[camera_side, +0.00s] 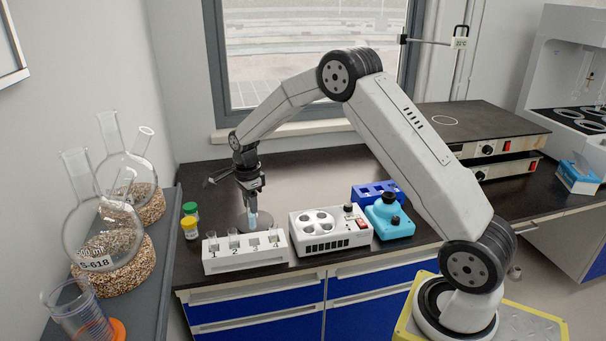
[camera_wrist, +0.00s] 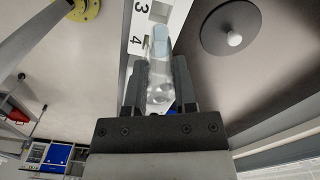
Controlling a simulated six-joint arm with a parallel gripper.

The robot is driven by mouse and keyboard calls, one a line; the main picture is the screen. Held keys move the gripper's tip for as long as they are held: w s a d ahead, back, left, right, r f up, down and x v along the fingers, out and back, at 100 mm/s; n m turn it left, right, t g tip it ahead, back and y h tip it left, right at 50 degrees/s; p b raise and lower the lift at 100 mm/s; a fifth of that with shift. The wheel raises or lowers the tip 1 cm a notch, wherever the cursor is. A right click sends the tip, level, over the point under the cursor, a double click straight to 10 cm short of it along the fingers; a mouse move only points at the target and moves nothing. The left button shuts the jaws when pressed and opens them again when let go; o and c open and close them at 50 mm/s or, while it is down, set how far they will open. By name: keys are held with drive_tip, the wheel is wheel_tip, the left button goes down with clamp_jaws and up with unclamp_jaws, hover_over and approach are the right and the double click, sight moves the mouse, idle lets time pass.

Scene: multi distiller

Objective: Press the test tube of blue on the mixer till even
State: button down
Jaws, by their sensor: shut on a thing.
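My gripper (camera_side: 252,188) points down behind the numbered white rack and is shut on a clear test tube (camera_side: 253,217) with pale bluish contents. In the wrist view the tube (camera_wrist: 160,62) sits between the two dark fingers (camera_wrist: 159,85). Its pale blue end points away from my gripper, near the rack's 3 and 4 marks. The likely mixer is a turquoise device (camera_side: 391,222) with a black top, well to the right of my gripper and apart from the tube. I cannot tell how even the liquid is.
The white rack (camera_side: 223,266) stands in front of my gripper with glass tubes in it. A white device with round wells (camera_side: 315,243) stands between the rack and the turquoise device. A dark disc (camera_wrist: 215,32) lies close by.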

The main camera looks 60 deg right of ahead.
drive_tip(key=c, duration=1)
unclamp_jaws()
clamp_jaws()
wheel_tip(320, 180, up, 10)
drive_tip(key=shift+f, duration=0.1)
drive_tip(key=s+d+m, duration=0.2)
drive_tip(key=s+d, duration=0.3)
drive_tip(key=d, duration=0.6)
drive_tip(key=s+d+m, duration=0.3)
drive_tip(key=s+d, duration=0.2)
drive_tip(key=d, duration=0.6)
drive_tip(key=s+d+m, duration=0.4)
drive_tip(key=s+d, duration=0.9)
drive_tip(key=s, duration=0.4)
drive_tip(key=shift+w+f, duration=0.2)
drive_tip(key=shift+f, duration=2.35)
